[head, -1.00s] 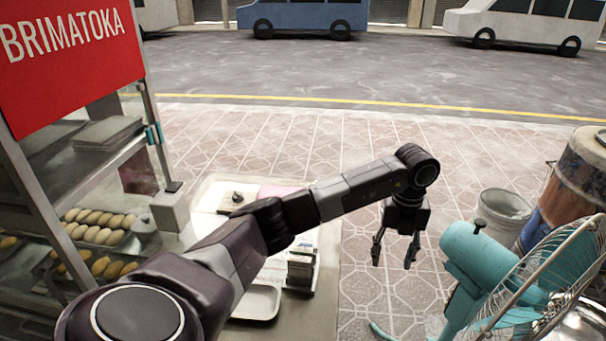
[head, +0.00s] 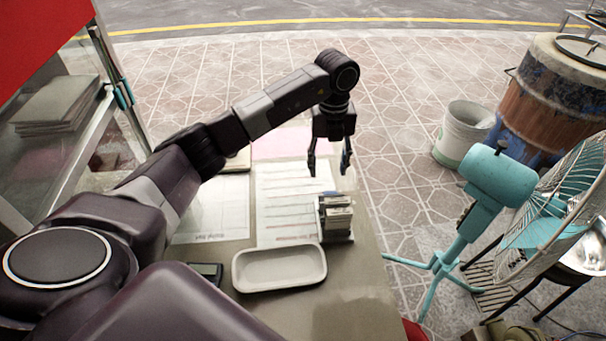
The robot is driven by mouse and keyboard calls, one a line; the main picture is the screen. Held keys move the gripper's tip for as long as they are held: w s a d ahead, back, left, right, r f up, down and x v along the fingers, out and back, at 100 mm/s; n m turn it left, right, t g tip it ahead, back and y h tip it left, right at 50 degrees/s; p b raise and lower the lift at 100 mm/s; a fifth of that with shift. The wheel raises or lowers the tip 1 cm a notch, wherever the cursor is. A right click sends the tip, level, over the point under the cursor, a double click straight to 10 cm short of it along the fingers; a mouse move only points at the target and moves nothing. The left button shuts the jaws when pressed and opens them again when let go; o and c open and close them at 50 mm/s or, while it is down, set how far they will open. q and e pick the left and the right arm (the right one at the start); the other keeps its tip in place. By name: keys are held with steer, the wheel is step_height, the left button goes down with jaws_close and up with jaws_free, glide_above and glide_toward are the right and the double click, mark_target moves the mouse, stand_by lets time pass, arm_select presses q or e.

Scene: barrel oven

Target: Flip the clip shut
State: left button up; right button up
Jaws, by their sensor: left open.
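My left gripper (head: 328,170) is open and empty, fingers pointing down over the far right part of the counter (head: 350,290). Below it are printed paper sheets (head: 285,195) and a small upright stack of card-like items (head: 336,217). I cannot make out for certain which thing is the clip. Small teal pieces (head: 122,94) sit on the glass case's corner post at left, well away from the gripper. My left arm covers part of the counter and papers. My right gripper is not in view.
A white tray (head: 279,269) and a small dark device (head: 206,272) lie on the near counter. Past the counter's right edge stand a teal fan (head: 497,178), a bucket (head: 463,132) and a barrel oven (head: 550,95). The pavement beyond is clear.

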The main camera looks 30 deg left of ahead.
mark_target(332, 192)
arm_select(q)
steer(key=shift+d+f, duration=0.15)
steer(key=shift+f, duration=0.2)
steer(key=f, duration=0.2)
steer(key=d+f, duration=0.1)
steer(key=shift+w+d+f+p, duration=0.15)
steer(key=shift+d+f+p, duration=0.05)
steer(key=shift+f+p, duration=0.15)
steer(key=shift+a+f, duration=0.15)
steer(key=shift+f, duration=0.45)
steer(key=shift+a+f, duration=0.15)
steer(key=shift+f, duration=0.8)
steer(key=c, duration=1.1)
steer(key=shift+c, duration=0.2)
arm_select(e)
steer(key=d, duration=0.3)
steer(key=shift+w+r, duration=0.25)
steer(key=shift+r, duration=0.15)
